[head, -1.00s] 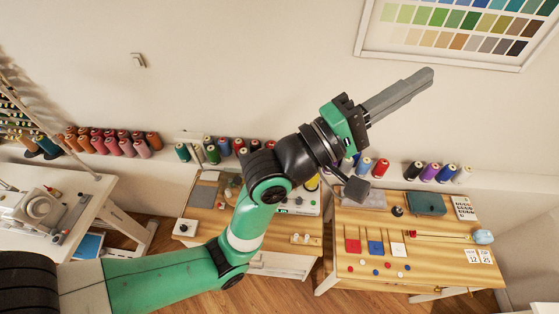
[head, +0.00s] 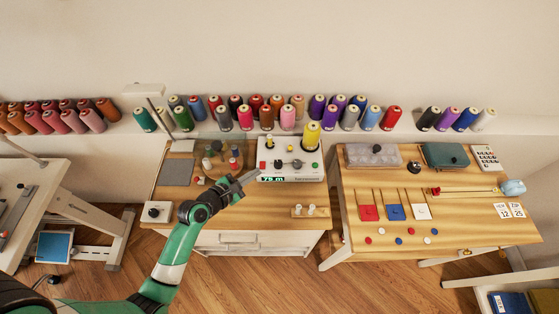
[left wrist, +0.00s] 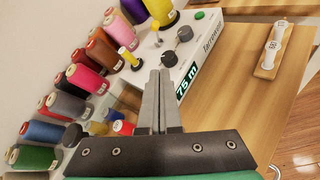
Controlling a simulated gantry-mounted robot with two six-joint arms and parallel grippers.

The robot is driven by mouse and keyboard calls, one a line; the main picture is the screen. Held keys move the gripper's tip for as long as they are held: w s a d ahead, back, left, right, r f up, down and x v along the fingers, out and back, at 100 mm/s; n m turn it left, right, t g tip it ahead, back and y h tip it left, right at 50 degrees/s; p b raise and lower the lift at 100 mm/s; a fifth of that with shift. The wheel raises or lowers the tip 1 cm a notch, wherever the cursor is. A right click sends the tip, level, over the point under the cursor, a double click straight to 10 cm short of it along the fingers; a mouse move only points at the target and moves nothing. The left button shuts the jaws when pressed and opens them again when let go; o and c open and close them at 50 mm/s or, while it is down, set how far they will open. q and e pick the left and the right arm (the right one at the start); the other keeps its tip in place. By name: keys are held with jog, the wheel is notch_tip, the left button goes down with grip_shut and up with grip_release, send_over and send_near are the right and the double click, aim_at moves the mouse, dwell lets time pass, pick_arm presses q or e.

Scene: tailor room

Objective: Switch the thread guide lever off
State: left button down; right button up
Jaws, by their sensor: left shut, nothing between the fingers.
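The white winding machine (head: 308,172) stands on the middle table with a yellow thread cone, dark knobs and a lit green display (head: 271,180). In the left wrist view its panel (left wrist: 207,58) shows at a slant. A thin upright lever (left wrist: 156,30) stands on it near the yellow spool, probably the thread guide lever; its on or off position cannot be told. My left gripper (head: 251,177) is shut and empty, just left of the machine's front corner. Its fingers (left wrist: 158,75) point toward the panel in the wrist view and hide part of it. My right gripper is out of view.
A row of thread cones (head: 275,115) lines the shelf behind. Small spools (head: 214,158) stand left of the machine. A wooden block with white pegs (head: 311,211) lies in front of it. The right table (head: 455,220) holds cards and buttons.

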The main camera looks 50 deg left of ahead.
aim_at(279, 161)
pick_arm(q)
jog(key=shift+w+a, duration=0.1)
jog(key=shift+a, duration=0.1)
jog(key=shift+w, duration=0.1)
jog(key=b+x, duration=0.3)
jog(key=x, duration=0.6)
jog(key=shift+a+f+b, duration=0.1)
jog(key=shift+b, duration=0.25)
jog(key=w, duration=0.2)
jog(key=w+r, duration=0.1)
jog(key=shift+w, duration=0.4)
jog(key=shift+w+d+r, duration=0.1)
jog(key=shift+w+d, duration=0.15)
jog(key=shift+w, duration=0.1)
